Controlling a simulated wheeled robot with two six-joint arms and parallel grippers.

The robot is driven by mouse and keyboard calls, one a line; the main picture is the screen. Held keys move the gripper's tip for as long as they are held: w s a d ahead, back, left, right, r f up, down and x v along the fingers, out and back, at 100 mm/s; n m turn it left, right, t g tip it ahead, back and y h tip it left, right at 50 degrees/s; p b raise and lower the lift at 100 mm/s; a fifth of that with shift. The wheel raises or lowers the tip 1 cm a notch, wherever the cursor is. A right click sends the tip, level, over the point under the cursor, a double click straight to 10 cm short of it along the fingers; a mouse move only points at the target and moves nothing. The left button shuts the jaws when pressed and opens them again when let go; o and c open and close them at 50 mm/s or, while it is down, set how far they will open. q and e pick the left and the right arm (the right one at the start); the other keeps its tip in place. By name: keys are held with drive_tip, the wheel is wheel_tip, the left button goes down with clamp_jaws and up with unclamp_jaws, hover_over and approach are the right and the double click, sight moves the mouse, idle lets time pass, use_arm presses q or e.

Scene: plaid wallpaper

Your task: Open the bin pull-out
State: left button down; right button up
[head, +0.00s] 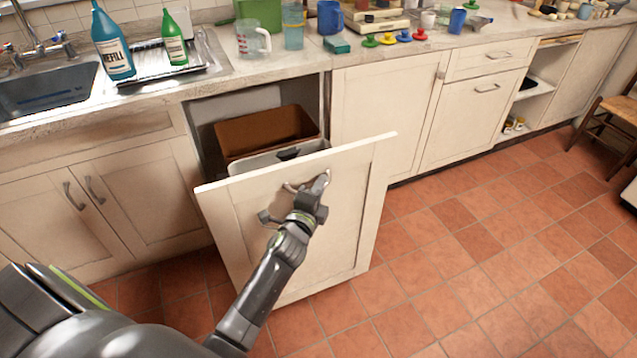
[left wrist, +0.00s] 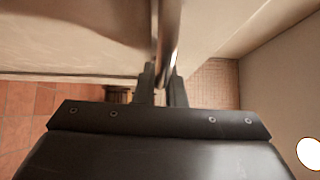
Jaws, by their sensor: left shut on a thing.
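The bin pull-out's cream front panel (head: 340,220) stands out from the cabinet row, with a dark gap behind it. Behind the panel a brown bin (head: 262,132) and a paler grey-white bin (head: 262,160) show inside. My left gripper (head: 318,190) is at the upper part of the panel, shut on its metal handle. In the left wrist view the two fingers (left wrist: 161,85) close around the handle bar (left wrist: 168,40). The gripper hides part of the handle in the head view. My right gripper is not in view.
The sink (head: 45,90) and closed cabinet doors (head: 95,215) are at the left. Bottles, cups and a drying tray (head: 165,65) stand on the counter. The red tiled floor (head: 470,265) is clear at the right. A wooden chair (head: 610,120) stands far right.

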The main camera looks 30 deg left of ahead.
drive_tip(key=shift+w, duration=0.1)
use_arm(q)
drive_tip(key=c, duration=1.6)
unclamp_jaws()
drive_tip(key=shift+o, duration=0.3)
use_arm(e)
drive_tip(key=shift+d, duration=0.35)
use_arm(q)
drive_tip(key=shift+s, duration=0.1)
